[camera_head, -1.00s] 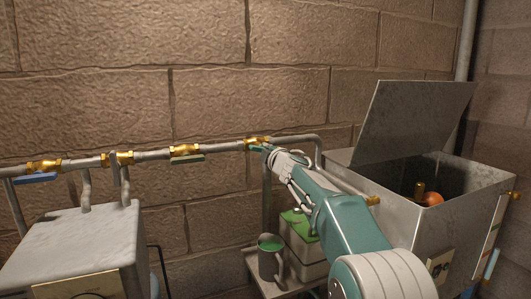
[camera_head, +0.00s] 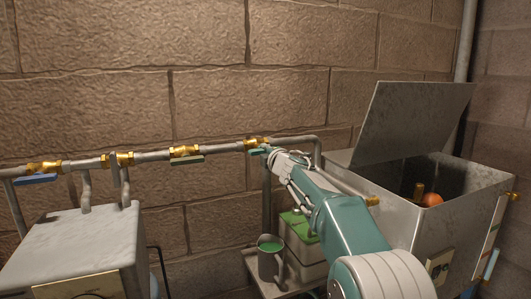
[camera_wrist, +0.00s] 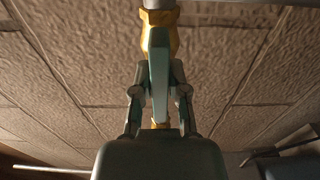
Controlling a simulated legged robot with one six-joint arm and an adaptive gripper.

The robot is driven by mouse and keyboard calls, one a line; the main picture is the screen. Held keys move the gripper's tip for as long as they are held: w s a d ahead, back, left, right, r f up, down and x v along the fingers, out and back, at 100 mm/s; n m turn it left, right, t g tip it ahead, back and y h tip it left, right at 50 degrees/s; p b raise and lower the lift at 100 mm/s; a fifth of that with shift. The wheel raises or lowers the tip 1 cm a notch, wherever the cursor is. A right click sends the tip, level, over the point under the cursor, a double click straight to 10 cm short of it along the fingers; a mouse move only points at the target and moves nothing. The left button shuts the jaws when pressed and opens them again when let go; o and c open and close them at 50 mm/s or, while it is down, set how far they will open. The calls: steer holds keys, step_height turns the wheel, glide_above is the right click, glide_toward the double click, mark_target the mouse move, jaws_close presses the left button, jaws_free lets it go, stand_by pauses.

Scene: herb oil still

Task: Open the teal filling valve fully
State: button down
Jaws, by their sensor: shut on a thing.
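The teal filling valve has a brass body (camera_head: 257,141) on the wall pipe, near the pipe's right bend. Its teal lever (camera_head: 257,152) shows just below the body, roughly along the pipe, with its right end hidden by my gripper (camera_head: 268,150). In the wrist view the teal lever (camera_wrist: 159,82) runs between my two fingers, and the brass body (camera_wrist: 158,22) is at the top. My gripper (camera_wrist: 159,72) is shut on the lever, one finger on each side.
Other valves on the pipe have a green-grey lever (camera_head: 187,159) and a blue lever (camera_head: 36,179). An open metal tank (camera_head: 470,175) with a raised lid stands right. A mug of green liquid (camera_head: 269,262) sits below my arm. A metal box (camera_head: 75,240) stands left.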

steer(key=shift+a+f, duration=0.15)
steer(key=shift+f, duration=0.2)
steer(key=c, duration=0.6)
jaws_free()
steer(key=shift+c, duration=0.2)
steer(key=shift+a+r, duration=0.15)
steer(key=shift+s+d+r, duration=0.1)
steer(key=shift+s+d, duration=0.05)
steer(key=shift+d, duration=0.05)
steer(key=v, duration=1.1)
steer(key=shift+s, duration=0.25)
